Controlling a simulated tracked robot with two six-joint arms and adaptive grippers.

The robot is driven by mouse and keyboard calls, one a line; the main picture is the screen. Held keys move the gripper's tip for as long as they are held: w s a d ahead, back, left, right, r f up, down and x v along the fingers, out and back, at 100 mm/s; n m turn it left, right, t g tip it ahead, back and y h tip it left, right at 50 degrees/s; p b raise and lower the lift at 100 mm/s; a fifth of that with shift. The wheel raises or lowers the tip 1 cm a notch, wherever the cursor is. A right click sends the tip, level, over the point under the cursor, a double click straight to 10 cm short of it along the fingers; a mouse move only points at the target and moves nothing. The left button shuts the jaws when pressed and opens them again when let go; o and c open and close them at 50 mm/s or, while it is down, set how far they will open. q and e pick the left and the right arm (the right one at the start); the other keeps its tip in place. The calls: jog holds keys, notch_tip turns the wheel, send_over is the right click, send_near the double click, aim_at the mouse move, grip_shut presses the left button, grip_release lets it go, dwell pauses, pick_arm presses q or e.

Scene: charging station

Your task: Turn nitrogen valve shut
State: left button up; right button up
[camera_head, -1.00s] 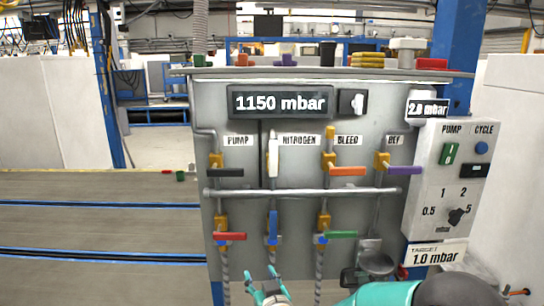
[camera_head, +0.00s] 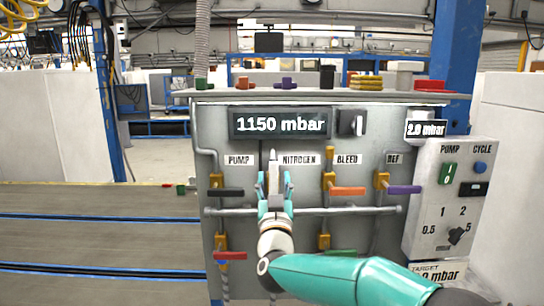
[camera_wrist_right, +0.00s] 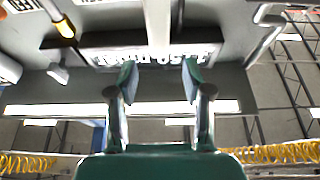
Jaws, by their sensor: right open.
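The nitrogen valve's white handle (camera_head: 272,160) points straight up under the NITROGEN label (camera_head: 299,160) on the grey panel. My right gripper (camera_head: 275,178) is in front of this valve, its two fingers spread on either side of the handle's line. The gripper hides the valve body and the lower handle. In the right wrist view the open fingers (camera_wrist_right: 160,80) show with a pale upright bar, likely the handle (camera_wrist_right: 158,25), between and beyond them. Contact cannot be made out. My left gripper is out of view.
Neighbouring handles are black (camera_head: 227,192) at left, orange (camera_head: 347,191) and purple (camera_head: 404,190) at right. A red handle (camera_head: 231,256) and a green one (camera_head: 341,252) sit below. A horizontal pipe (camera_head: 345,210) crosses the panel. The display (camera_head: 280,124) reads 1150 mbar.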

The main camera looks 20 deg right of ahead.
aim_at(273, 166)
jog(key=p+x, duration=0.2)
jog(key=x, duration=0.4)
jog(key=shift+w, duration=0.2)
grip_shut()
